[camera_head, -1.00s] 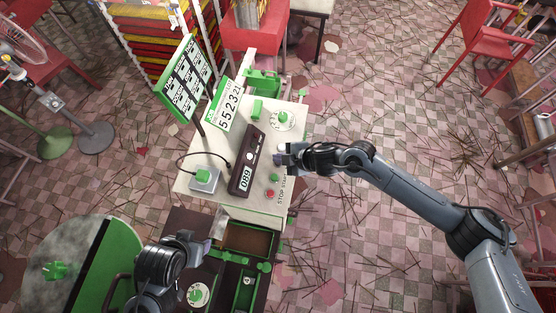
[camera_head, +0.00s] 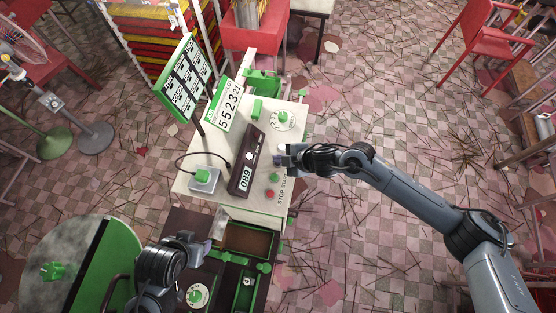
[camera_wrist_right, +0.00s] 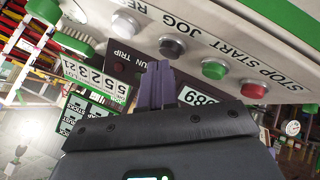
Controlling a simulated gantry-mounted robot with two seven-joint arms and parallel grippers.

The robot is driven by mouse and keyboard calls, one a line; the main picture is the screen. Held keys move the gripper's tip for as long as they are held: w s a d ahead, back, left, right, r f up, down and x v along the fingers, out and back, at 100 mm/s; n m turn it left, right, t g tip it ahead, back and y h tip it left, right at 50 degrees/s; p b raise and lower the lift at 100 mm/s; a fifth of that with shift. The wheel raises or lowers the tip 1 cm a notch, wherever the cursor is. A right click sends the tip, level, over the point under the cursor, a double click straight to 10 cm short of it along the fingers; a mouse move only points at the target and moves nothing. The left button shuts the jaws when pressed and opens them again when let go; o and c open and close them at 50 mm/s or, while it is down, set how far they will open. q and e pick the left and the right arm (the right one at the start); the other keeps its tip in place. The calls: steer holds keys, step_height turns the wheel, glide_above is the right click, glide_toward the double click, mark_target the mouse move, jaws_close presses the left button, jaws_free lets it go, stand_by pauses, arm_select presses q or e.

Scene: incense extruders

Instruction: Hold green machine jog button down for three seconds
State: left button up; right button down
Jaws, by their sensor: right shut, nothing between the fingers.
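The machine's pale control top (camera_head: 222,168) carries a row of buttons. In the wrist view the dark grey jog button (camera_wrist_right: 172,47) sits by the JOG label, between a white button (camera_wrist_right: 125,26) and the green start button (camera_wrist_right: 214,68). The red stop button (camera_wrist_right: 253,90) is at the end. My right gripper (camera_head: 280,152) is over the button side of the panel. Its shut, empty fingers (camera_wrist_right: 156,66) point at the jog button, close beside it; I cannot tell if they touch. My left gripper (camera_head: 188,238) is at lower left, its fingers unclear.
A dark display box (camera_head: 246,165) stands on the panel beside the buttons. A grey box with a green knob (camera_head: 203,178) and a green counter sign (camera_head: 223,106) are farther left. A round table (camera_head: 40,255) is at lower left.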

steer(key=shift+f, duration=0.3)
steer(key=shift+f+b, duration=0.2)
steer(key=shift+b, duration=0.1)
stand_by(0.3)
stand_by(0.8)
stand_by(0.6)
stand_by(0.7)
stand_by(0.8)
steer(key=shift+r, duration=0.1)
steer(key=shift+r+p, duration=0.55)
steer(key=shift+p, duration=0.1)
steer(key=shift+r, duration=0.3)
